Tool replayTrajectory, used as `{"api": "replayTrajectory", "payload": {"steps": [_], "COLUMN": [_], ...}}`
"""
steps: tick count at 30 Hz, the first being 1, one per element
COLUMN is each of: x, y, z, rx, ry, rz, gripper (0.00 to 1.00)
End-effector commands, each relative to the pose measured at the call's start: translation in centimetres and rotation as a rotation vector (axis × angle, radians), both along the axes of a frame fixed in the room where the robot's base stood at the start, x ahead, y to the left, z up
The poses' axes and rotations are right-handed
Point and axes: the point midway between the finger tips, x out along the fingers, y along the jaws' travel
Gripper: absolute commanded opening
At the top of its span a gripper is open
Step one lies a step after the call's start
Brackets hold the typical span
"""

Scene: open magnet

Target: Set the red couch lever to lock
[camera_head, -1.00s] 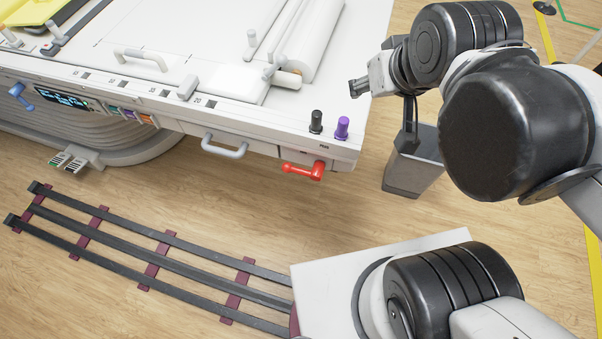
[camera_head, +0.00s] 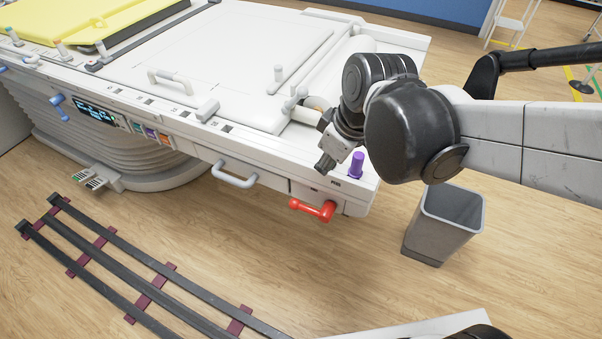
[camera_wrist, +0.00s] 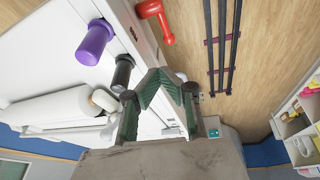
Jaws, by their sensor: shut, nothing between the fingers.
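The red couch lever (camera_head: 312,209) is on the front face of the white couch (camera_head: 270,178), near its right end, and its handle points left. It also shows at the top of the wrist view (camera_wrist: 156,20). My gripper (camera_head: 325,163) is above the couch's front edge, up and slightly right of the lever and apart from it. In the wrist view the fingers of my gripper (camera_wrist: 158,78) meet at their tips, with nothing between them.
A purple knob (camera_head: 356,164) stands on the couch corner; a black knob (camera_wrist: 122,72) stands near my fingers. A grey handle (camera_head: 235,176) is left of the lever. A grey bin (camera_head: 446,222) stands on the floor at right. Dark rails (camera_head: 140,270) lie on the floor.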

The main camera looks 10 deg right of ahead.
Motion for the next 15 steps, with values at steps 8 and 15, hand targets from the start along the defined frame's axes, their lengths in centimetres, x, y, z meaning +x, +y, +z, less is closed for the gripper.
{"api": "replayTrajectory", "payload": {"steps": [8,15], "x": [0.7,0.7], "y": [1.8,1.9], "z": [-3.0,-3.1], "rx": [-0.015,-0.016], "ry": [0.033,0.037], "rz": [0.139,0.155], "gripper": [0.0,0.0]}}
